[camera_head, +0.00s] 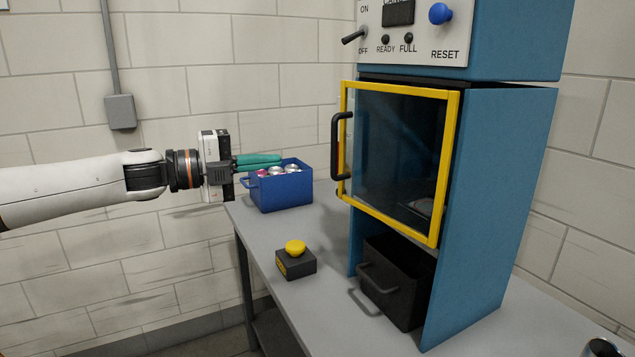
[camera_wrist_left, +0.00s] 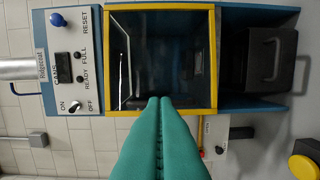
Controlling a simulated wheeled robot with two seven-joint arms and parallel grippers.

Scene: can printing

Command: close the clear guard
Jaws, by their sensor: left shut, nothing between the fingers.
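The clear guard (camera_head: 400,150) is a see-through panel in a yellow frame on the front of the blue machine, with a black handle (camera_head: 336,147) on its left side. The guard's yellow frame (camera_wrist_left: 160,6) also fills the middle of the left wrist view. My left gripper (camera_head: 281,159) has green fingers, shut and empty, pointing right, left of the handle and apart from it. The fingers (camera_wrist_left: 158,101) hide part of the guard's lower edge in the wrist view. My right gripper is not in view.
A blue bin (camera_head: 283,195) of cans stands behind the left fingers. A yellow button on a dark box (camera_head: 296,264) sits on the grey table (camera_head: 330,300). A black bin (camera_head: 395,285) stands below the guard. A metal can (camera_head: 604,348) is at the lower right.

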